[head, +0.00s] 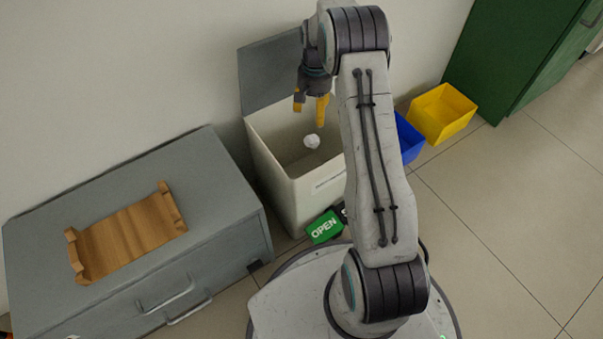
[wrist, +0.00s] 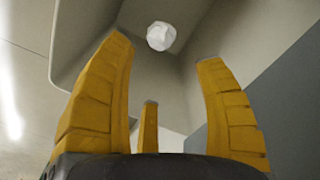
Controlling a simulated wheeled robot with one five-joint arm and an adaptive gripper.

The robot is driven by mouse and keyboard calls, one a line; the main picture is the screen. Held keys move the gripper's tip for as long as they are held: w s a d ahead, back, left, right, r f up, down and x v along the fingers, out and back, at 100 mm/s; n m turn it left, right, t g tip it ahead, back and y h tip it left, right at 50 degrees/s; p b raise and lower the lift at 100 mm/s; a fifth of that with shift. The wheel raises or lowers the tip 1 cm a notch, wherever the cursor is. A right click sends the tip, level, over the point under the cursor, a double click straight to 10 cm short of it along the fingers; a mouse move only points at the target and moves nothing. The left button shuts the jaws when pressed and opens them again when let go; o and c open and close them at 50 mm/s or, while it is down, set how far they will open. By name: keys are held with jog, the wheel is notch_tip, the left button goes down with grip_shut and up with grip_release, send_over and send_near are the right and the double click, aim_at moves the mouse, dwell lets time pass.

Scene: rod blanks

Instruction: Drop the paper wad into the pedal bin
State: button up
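The paper wad (head: 312,142) is a small white crumpled ball. It shows inside the outline of the pedal bin (head: 277,177), below my gripper (head: 311,104), and apart from the fingers. In the wrist view the paper wad (wrist: 161,36) is beyond the fingertips, with the bin's inner walls (wrist: 215,30) around it. The bin is pale with its grey lid (head: 270,72) raised against the wall. My gripper's yellow fingers (wrist: 160,85) are spread apart with nothing between them. Whether the wad is falling or resting I cannot tell.
A green OPEN sign (head: 325,227) is at the bin's front foot. A grey cabinet (head: 225,200) with a wooden rack (head: 130,238) stands left. Blue (head: 409,140) and yellow (head: 442,113) boxes and a green cabinet (head: 510,60) are right. The right floor is clear.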

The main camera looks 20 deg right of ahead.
jog(key=shift+o, duration=1.1)
jog(key=shift+r, duration=0.1)
notch_tip(320, 180, up, 12)
dwell(0.4)
